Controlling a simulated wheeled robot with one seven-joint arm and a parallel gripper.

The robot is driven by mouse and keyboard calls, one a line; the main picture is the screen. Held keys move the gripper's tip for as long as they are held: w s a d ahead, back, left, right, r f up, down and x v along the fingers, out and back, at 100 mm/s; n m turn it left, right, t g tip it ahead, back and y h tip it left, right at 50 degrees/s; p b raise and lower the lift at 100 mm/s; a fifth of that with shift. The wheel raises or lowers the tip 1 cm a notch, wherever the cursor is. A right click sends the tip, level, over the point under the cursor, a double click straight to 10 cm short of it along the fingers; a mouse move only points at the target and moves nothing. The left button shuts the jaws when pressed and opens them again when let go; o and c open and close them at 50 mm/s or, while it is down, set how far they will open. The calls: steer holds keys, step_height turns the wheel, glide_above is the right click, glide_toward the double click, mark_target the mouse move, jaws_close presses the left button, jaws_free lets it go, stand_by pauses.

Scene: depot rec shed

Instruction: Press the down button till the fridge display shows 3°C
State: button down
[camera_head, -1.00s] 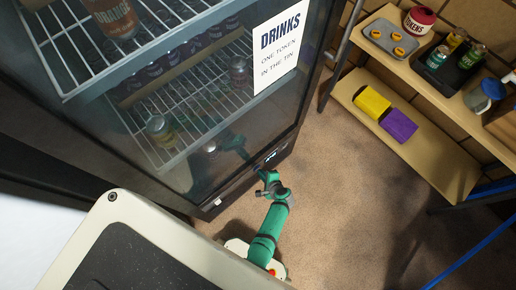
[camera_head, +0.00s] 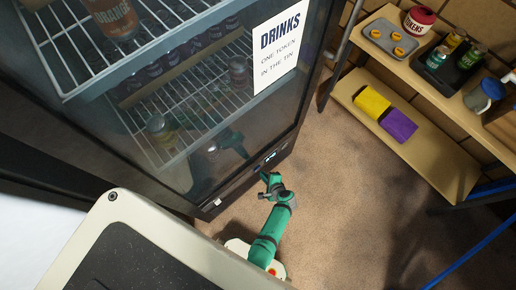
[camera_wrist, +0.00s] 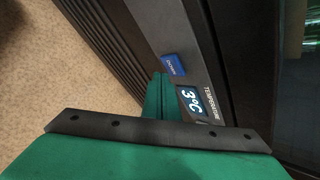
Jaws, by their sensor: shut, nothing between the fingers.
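The drinks fridge (camera_head: 240,180) has a small lit display (camera_head: 270,157) on its lower front panel. In the wrist view the display (camera_wrist: 189,101) reads 3°C, turned sideways, beside the word TEMPERATURE. A blue button (camera_wrist: 173,66) with small white lettering, seemingly DOWN, sits on the same dark panel. My green gripper (camera_head: 266,178) is just in front of this panel. In the wrist view my gripper's fingers (camera_wrist: 159,82) are together and empty, with their tips close to the blue button. I cannot tell whether they touch it.
A wooden shelf unit (camera_head: 440,150) stands at the right, holding a tokens tin (camera_head: 419,20), cans, and yellow (camera_head: 372,102) and purple (camera_head: 398,126) blocks. Bare floor (camera_head: 335,200) lies between it and the fridge. A DRINKS sign (camera_head: 280,45) hangs on the fridge glass.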

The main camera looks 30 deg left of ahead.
steer(key=d, duration=0.1)
steer(key=s+d, duration=0.1)
steer(key=d, duration=0.2)
steer(key=shift+s+d, duration=0.35)
stand_by(0.3)
stand_by(0.8)
